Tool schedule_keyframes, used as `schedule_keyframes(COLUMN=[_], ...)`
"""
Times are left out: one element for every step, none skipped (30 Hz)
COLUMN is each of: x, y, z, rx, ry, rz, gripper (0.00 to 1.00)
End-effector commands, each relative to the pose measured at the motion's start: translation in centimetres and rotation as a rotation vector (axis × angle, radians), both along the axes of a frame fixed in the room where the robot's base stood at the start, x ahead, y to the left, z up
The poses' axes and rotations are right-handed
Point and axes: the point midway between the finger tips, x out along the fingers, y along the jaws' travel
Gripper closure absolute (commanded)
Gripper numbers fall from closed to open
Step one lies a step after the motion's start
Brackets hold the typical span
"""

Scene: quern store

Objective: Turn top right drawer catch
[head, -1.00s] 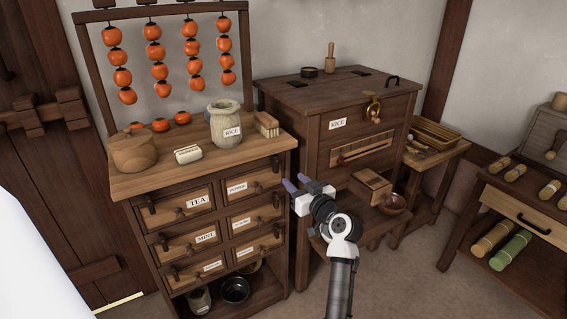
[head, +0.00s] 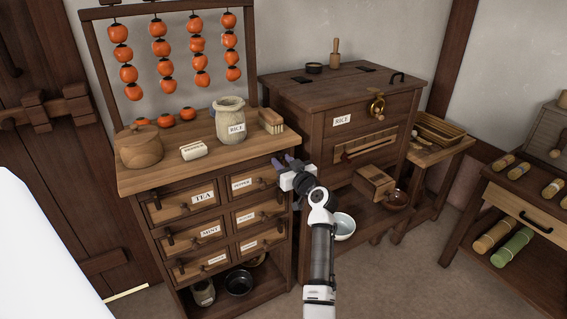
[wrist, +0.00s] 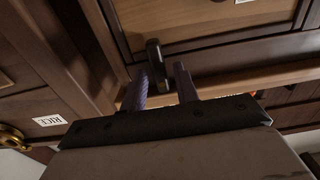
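The top right drawer (head: 262,180) is closed in the small chest and carries a white label. Its dark upright catch (wrist: 155,65) shows in the wrist view near the drawer's edge. My gripper (head: 284,163) is at the upper right corner of this drawer, and hides the catch in the head view. In the wrist view my gripper (wrist: 162,85) is open, with the catch between its two purple-grey fingers, nearer the left one. I cannot tell whether a finger touches it.
The chest top (head: 170,172) above the gripper holds a stone jar (head: 230,122), a brush (head: 270,121) and a wooden pot (head: 139,147). The rice chest (head: 310,130) stands close on the right. A pale bowl (head: 344,226) is beside my arm.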

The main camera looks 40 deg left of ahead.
Motion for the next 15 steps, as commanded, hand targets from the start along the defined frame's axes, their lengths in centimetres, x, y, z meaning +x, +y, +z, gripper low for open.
schedule_keyframes(x=[0.00, 0.00, -0.01, -0.01, -0.01, -0.02, -0.02, -0.02, -0.01, -0.01, -0.02, -0.02, -0.02, -0.03, -0.04], y=[-0.01, -0.01, -0.01, -0.02, -0.02, -0.01, -0.01, -0.01, -0.02, -0.02, -0.01, -0.01, -0.02, -0.02, -0.02], z=[-0.01, -0.01, -0.01, -0.01, -0.01, -0.01, -0.01, -0.01, -0.01, -0.01, -0.01, -0.02, -0.02, -0.03, -0.04], rx=[0.000, 0.000, 0.000, 0.000, 0.000, 0.000, 0.000, 0.000, 0.000, 0.000, 0.000, 0.001, 0.002, 0.004, 0.007], ry=[0.000, 0.000, 0.000, 0.000, 0.000, 0.000, 0.000, 0.000, 0.000, 0.001, 0.001, 0.003, 0.006, 0.009, 0.016], rz=[0.000, 0.000, 0.000, 0.000, 0.000, 0.000, 0.000, 0.000, 0.000, 0.000, 0.000, 0.000, 0.000, 0.000, 0.000], gripper=[0.77, 0.81, 0.86, 0.90, 0.94, 0.99, 1.00, 1.00, 1.00, 1.00, 1.00, 1.00, 1.00, 1.00, 1.00])
